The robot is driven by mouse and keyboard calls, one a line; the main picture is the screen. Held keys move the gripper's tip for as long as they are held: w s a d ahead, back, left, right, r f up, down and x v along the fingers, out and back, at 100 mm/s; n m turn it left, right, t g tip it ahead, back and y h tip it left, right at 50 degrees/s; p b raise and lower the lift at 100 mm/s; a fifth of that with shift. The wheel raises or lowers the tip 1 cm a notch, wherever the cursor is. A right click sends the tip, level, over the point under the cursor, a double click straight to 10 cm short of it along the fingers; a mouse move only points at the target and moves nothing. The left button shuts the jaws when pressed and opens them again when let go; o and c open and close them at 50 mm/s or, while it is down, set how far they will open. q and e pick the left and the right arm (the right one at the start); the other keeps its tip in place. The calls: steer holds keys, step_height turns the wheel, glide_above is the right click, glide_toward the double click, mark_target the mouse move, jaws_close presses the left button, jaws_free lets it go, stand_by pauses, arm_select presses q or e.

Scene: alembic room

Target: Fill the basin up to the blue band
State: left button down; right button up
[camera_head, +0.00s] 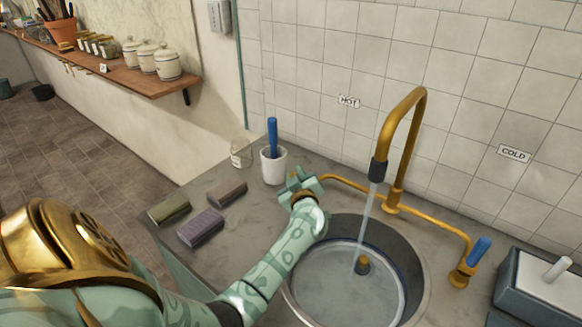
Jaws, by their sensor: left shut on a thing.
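The round steel basin (421,283) is set in the grey counter and holds clear water. A dark blue band (399,268) runs around its inner wall; the water surface appears below it. Water (368,215) streams from the brass spout (408,105) into the basin. A small brass and dark piece (362,266), perhaps a plug, shows in the basin. My left gripper (299,182) is shut at the left end of the brass pipe, apparently on the hot tap handle, which it hides. The cold tap (477,252) has a blue handle. My right gripper is out of view.
A white cup (274,168) with a blue-handled tool and a glass jar (241,153) stand just left of my gripper. Several bars lie on the left counter, including a purple one (200,228). A dark box (540,290) stands at the right.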

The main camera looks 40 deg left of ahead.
arm_select(q)
steer(key=w+m+g+h+p, duration=0.1)
steer(key=p, duration=0.4)
steer(key=w+r+m+g+h+p, duration=0.1)
steer(key=p, duration=0.4)
steer(key=shift+w+a+r+m+g, duration=0.1)
steer(key=shift+w+r+m+g, duration=0.05)
steer(key=shift+m+g, duration=0.25)
steer(key=shift+w+f+m+g+p, duration=0.2)
steer(key=shift+f+m+g+p, duration=0.1)
steer(key=shift+g+p, duration=0.2)
steer(key=shift+w+f+m+g+h, duration=0.1)
steer(key=shift+w+m+g+h, duration=0.2)
steer(key=shift+g+h, duration=0.1)
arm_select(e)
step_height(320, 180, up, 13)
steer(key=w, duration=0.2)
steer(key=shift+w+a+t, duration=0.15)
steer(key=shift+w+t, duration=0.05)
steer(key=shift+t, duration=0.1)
arm_select(q)
steer(key=c, duration=1.2)
jaws_free()
steer(key=shift+c, duration=0.2)
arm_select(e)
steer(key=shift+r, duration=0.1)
